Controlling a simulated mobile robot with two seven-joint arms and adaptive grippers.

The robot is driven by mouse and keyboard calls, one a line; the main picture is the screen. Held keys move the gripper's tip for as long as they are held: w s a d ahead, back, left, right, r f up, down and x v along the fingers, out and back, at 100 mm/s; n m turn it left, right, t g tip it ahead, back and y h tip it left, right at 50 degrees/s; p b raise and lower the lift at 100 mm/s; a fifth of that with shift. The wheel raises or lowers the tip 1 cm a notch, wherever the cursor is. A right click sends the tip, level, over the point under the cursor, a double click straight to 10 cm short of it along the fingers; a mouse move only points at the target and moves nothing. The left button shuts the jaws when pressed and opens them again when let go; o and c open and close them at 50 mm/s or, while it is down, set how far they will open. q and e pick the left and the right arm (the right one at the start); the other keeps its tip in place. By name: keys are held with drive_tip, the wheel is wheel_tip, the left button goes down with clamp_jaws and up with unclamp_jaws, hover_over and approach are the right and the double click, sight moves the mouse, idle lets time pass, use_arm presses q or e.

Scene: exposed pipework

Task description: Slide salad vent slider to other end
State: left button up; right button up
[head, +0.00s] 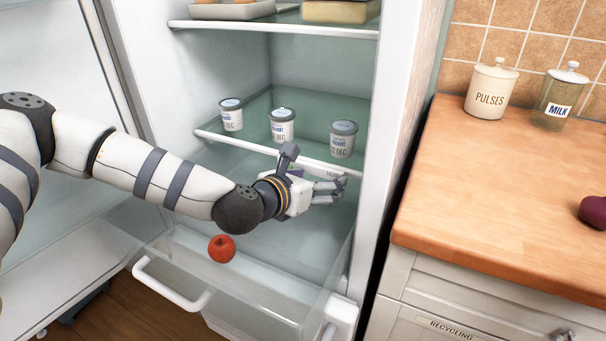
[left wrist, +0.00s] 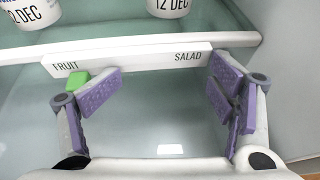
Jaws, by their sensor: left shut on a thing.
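In the left wrist view, a white vent strip (left wrist: 130,58) lettered FRUIT at left and SALAD at right runs along the shelf's front edge. A green slider tab (left wrist: 76,82) sits below the FRUIT end. My left gripper (left wrist: 166,68) is at the strip, its purple-padded fingers well apart. The left finger is against or just beside the green tab; the right finger is near the SALAD end. It has hold of the slider, though the contact is partly hidden. In the head view my left gripper (head: 330,188) hides most of the strip. My right gripper is not in view.
Several yogurt pots (head: 282,125) stand on the shelf just above the gripper. A clear drawer with a white handle (head: 172,287) and a red apple (head: 222,248) are below. The fridge's right wall is close to the gripper; a wooden counter (head: 500,190) lies beyond it.

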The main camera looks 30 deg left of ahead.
use_arm(q)
drive_tip(key=a, duration=0.1)
drive_tip(key=a+y, duration=0.1)
drive_tip(key=a+n, duration=0.1)
drive_tip(key=shift+s+a+r+y, duration=0.1)
drive_tip(key=shift+a+r+y, duration=0.2)
drive_tip(key=shift+r, duration=0.1)
drive_tip(key=shift+c, duration=0.8)
drive_tip(key=shift+t, duration=0.3)
drive_tip(key=s, duration=0.1)
drive_tip(key=s+a+r, duration=0.1)
drive_tip(key=s+a+p, duration=0.1)
drive_tip(key=shift+s+r, duration=0.2)
drive_tip(key=shift+r, duration=0.1)
clamp_jaws()
drive_tip(key=shift+s+d+r+p, duration=0.2)
drive_tip(key=shift+s+d+p, duration=0.1)
drive_tip(key=shift+d, duration=0.2)
drive_tip(key=shift+s+d+r+p, duration=0.15)
drive_tip(key=shift+s+d, duration=0.15)
drive_tip(key=shift+d, duration=0.2)
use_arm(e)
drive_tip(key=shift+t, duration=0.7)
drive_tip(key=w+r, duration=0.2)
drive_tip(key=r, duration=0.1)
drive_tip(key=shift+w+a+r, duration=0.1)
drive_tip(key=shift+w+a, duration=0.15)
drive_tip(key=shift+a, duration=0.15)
